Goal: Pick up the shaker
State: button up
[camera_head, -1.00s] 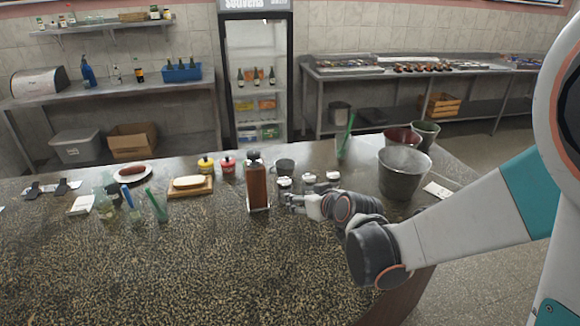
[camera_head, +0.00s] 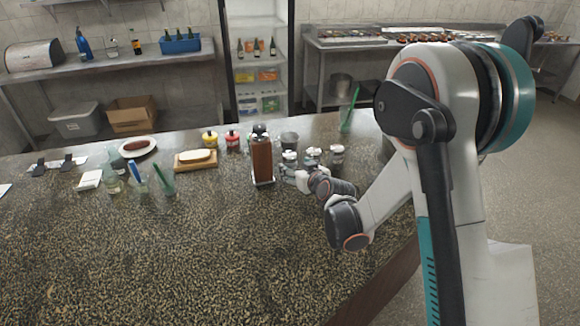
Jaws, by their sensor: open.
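Several small shakers with pale metal tops stand in a row on the speckled counter (camera_head: 210,240), right of a tall brown container with a dark top (camera_head: 262,160). I make out a left one (camera_head: 290,157), a middle one (camera_head: 314,154) and a right one (camera_head: 337,151). My gripper (camera_head: 284,173) is open, low over the counter, just in front of the left shaker and close to the right side of the brown container. It points left and partly covers the lower parts of the shakers. I cannot tell whether it touches anything.
A dark cup (camera_head: 289,139) stands behind the shakers. Red (camera_head: 232,139) and yellow (camera_head: 210,139) jars and a wooden board with a bun (camera_head: 196,159) are to the left. Glasses with straws (camera_head: 165,183) stand farther left. The front of the counter is clear.

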aim_at(293, 164)
jog(key=shift+r+b+x, duration=0.1)
jog(key=shift+b+x, duration=0.3)
jog(key=shift+x, duration=1.35)
jog(key=shift+r+b+x, duration=0.15)
jog(key=shift+b+x, duration=0.25)
jog(key=shift+x, duration=1.3)
jog(key=shift+w+d, duration=0.1)
jog(key=shift+c, duration=0.3)
jog(key=c, duration=0.9)
